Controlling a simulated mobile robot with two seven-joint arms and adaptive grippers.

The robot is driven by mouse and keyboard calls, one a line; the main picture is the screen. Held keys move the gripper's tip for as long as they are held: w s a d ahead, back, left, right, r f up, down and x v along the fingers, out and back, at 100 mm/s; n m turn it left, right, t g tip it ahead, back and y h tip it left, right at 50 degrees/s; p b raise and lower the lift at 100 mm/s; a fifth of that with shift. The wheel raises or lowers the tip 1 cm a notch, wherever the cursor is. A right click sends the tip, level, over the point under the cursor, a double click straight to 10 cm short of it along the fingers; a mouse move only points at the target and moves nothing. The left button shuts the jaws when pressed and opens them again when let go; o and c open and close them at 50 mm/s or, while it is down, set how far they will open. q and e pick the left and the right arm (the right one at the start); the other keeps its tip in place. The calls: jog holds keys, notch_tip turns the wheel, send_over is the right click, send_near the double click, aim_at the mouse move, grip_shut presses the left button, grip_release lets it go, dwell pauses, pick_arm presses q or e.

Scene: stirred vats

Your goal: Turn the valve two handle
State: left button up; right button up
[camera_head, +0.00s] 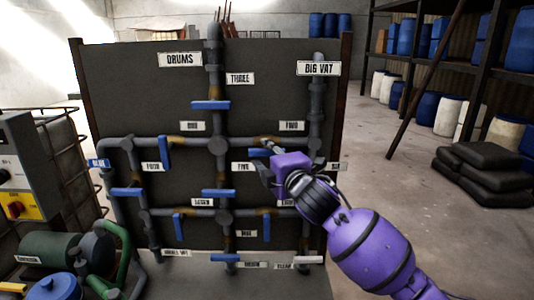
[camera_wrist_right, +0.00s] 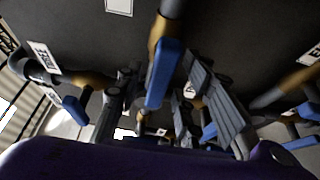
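The label TWO (camera_head: 291,126) is on the dark panel, above a horizontal grey pipe with a brass-coloured valve body (camera_head: 262,141). The valve two handle (camera_head: 253,153) is a blue bar, partly hidden behind my right gripper (camera_head: 268,150). In the right wrist view, a blue handle (camera_wrist_right: 160,74), apparently this one, hangs from a brass valve body between the two grey fingers of my right gripper (camera_wrist_right: 163,100). The fingers are apart, with gaps visible on both sides of the handle. Whether the handle lies fully within their reach is unclear. My left gripper is out of view.
Other blue handles are close by: the valve three handle (camera_head: 210,105), one at left (camera_head: 165,152), one below (camera_head: 219,193). A vertical pipe (camera_head: 316,110) under the BIG VAT label (camera_head: 318,68) stands right of valve two. Open floor (camera_head: 400,185) lies to the right.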

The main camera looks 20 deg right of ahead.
jog(key=shift+w+r, duration=0.1)
jog(key=shift+w, duration=0.35)
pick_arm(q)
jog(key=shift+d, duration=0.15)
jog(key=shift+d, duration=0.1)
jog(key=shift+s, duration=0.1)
pick_arm(e)
jog(key=shift+c, duration=0.5)
grip_shut()
